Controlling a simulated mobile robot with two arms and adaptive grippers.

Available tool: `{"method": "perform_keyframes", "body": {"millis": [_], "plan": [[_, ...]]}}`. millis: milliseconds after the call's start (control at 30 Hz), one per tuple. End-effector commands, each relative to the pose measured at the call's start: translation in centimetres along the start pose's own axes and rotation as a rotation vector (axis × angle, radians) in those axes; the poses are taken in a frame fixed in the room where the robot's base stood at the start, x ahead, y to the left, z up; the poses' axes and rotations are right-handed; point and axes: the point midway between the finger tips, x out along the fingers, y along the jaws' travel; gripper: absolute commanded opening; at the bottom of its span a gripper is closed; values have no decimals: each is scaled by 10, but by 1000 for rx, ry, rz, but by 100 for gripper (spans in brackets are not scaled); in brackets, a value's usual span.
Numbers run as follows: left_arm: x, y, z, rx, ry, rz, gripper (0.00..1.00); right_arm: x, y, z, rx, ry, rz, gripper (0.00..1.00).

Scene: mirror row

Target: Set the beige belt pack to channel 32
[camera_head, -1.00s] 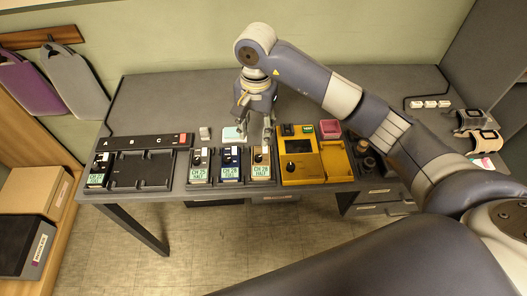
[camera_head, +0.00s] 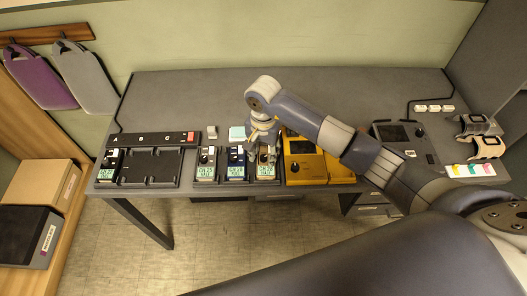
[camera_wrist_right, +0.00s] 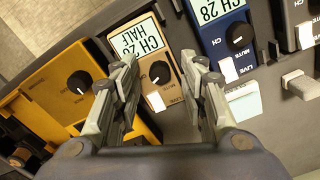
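The beige belt pack (camera_head: 266,172) lies in the row of three packs near the table's front edge, right of the blue pack (camera_head: 236,168). In the right wrist view the beige pack (camera_wrist_right: 146,41) shows a label reading HALF and a channel starting with 2; the last digit is unclear. Its black knob (camera_wrist_right: 160,72) and a pale MUTE switch (camera_wrist_right: 155,101) show. My right gripper (camera_head: 264,155) is over this pack. In the wrist view its fingers (camera_wrist_right: 162,68) are open, one on each side of the knob, with gaps. My left gripper is out of view.
A grey pack (camera_head: 206,165) lies left of the blue one. A yellow device (camera_head: 305,172) stands close on the right. A charging rack (camera_head: 155,165) with one pack is at the left. A cyan block (camera_head: 237,133) lies behind the row. The back of the table is clear.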

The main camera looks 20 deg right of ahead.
Motion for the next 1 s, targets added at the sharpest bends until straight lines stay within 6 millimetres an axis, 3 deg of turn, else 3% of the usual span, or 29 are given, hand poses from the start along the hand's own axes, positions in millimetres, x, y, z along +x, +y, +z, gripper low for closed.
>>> {"method": "perform_keyframes", "body": {"millis": [133, 300, 567, 800, 1000], "plan": [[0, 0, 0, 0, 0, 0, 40, 0, 0, 0, 0, 0, 0, 37], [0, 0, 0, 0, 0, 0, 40, 0, 0, 0, 0, 0, 0, 0], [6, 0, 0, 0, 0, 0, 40, 2, 0, -1, 10, 2, -1, 0], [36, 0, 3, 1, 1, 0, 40, 5, -1, -3, 118, 7, -4, 0], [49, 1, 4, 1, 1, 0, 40, 3, 0, -1, 271, 2, 1, 0]]}}
